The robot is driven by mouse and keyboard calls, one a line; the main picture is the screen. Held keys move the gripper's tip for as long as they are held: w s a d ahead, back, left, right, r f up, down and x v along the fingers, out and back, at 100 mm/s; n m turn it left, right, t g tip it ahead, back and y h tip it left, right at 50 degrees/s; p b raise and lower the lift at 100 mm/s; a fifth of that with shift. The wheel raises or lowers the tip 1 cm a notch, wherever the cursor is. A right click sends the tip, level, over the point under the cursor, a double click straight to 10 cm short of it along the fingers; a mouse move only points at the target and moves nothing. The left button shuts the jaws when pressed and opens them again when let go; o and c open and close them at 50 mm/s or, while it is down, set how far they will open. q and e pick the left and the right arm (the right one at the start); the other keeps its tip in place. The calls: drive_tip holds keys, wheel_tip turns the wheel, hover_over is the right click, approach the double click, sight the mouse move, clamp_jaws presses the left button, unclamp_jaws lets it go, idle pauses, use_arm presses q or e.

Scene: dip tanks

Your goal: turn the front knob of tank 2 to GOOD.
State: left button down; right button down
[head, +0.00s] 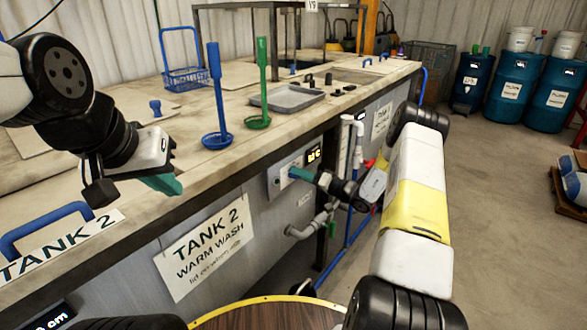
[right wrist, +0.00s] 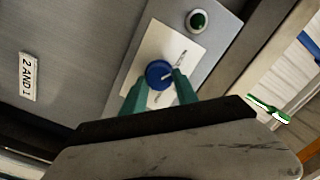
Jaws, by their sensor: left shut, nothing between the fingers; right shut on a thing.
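My left gripper (head: 168,184) is shut and empty above the counter's front edge.
Blue (head: 216,100) and green (head: 261,90) ladles, a grey tray (head: 287,98) and a blue basket (head: 185,78) stand on the counter (head: 190,160). A grey pipe (head: 300,232) juts out below the panel.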

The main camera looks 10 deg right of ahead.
drive_tip(key=m, duration=1.6)
drive_tip(key=m+t, duration=0.1)
drive_tip(key=m, duration=0.6)
drive_tip(key=shift+s+a+f+m, duration=0.15)
drive_tip(key=shift+s+f+m, duration=0.05)
drive_tip(key=shift+f+m, duration=0.2)
drive_tip(key=shift+h, duration=0.3)
drive_tip(key=c, duration=0.9)
unclamp_jaws()
drive_tip(key=shift+c, duration=0.2)
